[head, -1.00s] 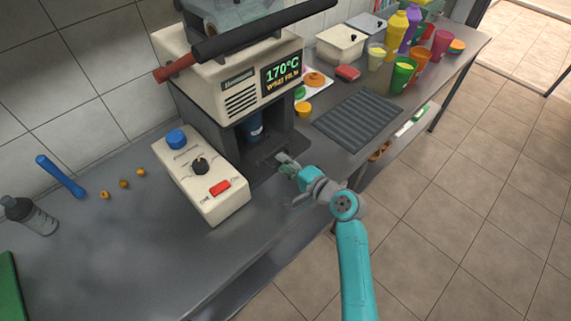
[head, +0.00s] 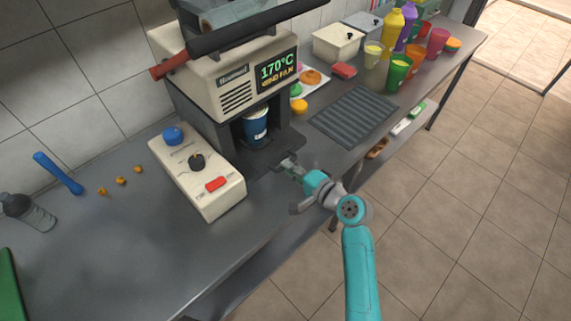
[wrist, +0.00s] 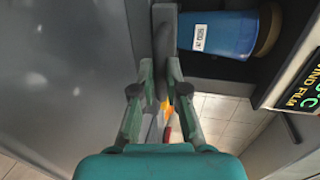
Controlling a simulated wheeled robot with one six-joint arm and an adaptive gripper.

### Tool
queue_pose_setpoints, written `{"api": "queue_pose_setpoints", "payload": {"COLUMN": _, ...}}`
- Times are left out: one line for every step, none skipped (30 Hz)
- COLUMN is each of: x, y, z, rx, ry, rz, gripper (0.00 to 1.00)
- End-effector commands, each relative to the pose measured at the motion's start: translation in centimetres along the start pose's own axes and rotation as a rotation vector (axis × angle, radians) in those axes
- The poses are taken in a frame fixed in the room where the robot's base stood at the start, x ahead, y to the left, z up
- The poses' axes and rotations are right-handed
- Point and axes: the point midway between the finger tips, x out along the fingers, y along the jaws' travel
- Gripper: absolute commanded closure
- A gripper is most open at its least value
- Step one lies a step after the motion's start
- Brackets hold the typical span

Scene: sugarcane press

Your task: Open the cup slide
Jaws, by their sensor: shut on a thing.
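The cup slide (head: 262,157) is a dark tray at the foot of the press (head: 225,85). A blue cup (head: 256,127) with a white label stands upright on it in the opening below the display. The cup also shows in the wrist view (wrist: 222,33), right of the slide's grey handle (wrist: 163,22). My gripper (head: 292,165) is at the front of the slide, its fingers (wrist: 160,78) shut on the handle. The fingers hide part of the handle.
A cream control box (head: 200,178) with a blue knob, black dial and red switch stands left of the slide. A ribbed grey mat (head: 353,116) lies to the right. The counter's front edge is below my gripper, with open floor (head: 470,190) beyond.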

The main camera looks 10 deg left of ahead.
Motion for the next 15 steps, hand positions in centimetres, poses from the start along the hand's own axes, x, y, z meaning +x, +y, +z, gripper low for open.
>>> {"api": "queue_pose_setpoints", "payload": {"x": -0.9, "y": 0.3, "z": -0.1, "rx": 0.001, "ry": 0.004, "rz": 0.002, "gripper": 1.00}}
{"api": "queue_pose_setpoints", "payload": {"x": -1.4, "y": 0.4, "z": -0.1, "rx": 0.001, "ry": 0.004, "rz": 0.001, "gripper": 1.00}}
{"api": "queue_pose_setpoints", "payload": {"x": -2.2, "y": 0.6, "z": -0.1, "rx": 0.002, "ry": 0.004, "rz": 0.002, "gripper": 1.00}}
{"api": "queue_pose_setpoints", "payload": {"x": -2.8, "y": 0.8, "z": -0.1, "rx": 0.002, "ry": 0.005, "rz": 0.001, "gripper": 1.00}}
{"api": "queue_pose_setpoints", "payload": {"x": -3.5, "y": 0.9, "z": -0.1, "rx": 0.002, "ry": 0.005, "rz": 0.002, "gripper": 1.00}}
{"api": "queue_pose_setpoints", "payload": {"x": -4.4, "y": 1.1, "z": -0.1, "rx": 0.003, "ry": 0.005, "rz": 0.002, "gripper": 1.00}}
{"api": "queue_pose_setpoints", "payload": {"x": -5.1, "y": 1.2, "z": -0.1, "rx": 0.003, "ry": 0.006, "rz": 0.001, "gripper": 1.00}}
{"api": "queue_pose_setpoints", "payload": {"x": -5.8, "y": 1.4, "z": -0.1, "rx": 0.003, "ry": 0.005, "rz": 0.002, "gripper": 1.00}}
{"api": "queue_pose_setpoints", "payload": {"x": -6.7, "y": 1.6, "z": -0.1, "rx": 0.003, "ry": 0.006, "rz": 0.002, "gripper": 1.00}}
{"api": "queue_pose_setpoints", "payload": {"x": -7.4, "y": 1.7, "z": -0.1, "rx": 0.003, "ry": 0.006, "rz": 0.002, "gripper": 1.00}}
{"api": "queue_pose_setpoints", "payload": {"x": -8.0, "y": 1.9, "z": -0.1, "rx": 0.003, "ry": 0.005, "rz": 0.002, "gripper": 1.00}}
{"api": "queue_pose_setpoints", "payload": {"x": -8.9, "y": 2.0, "z": -0.1, "rx": 0.003, "ry": 0.006, "rz": 0.001, "gripper": 1.00}}
{"api": "queue_pose_setpoints", "payload": {"x": -9.4, "y": 2.2, "z": -0.1, "rx": 0.002, "ry": 0.005, "rz": 0.002, "gripper": 1.00}}
{"api": "queue_pose_setpoints", "payload": {"x": -10.0, "y": 2.3, "z": -0.1, "rx": 0.002, "ry": 0.005, "rz": 0.002, "gripper": 1.00}}
{"api": "queue_pose_setpoints", "payload": {"x": -10.7, "y": 2.4, "z": -0.1, "rx": 0.003, "ry": 0.005, "rz": 0.001, "gripper": 1.00}}
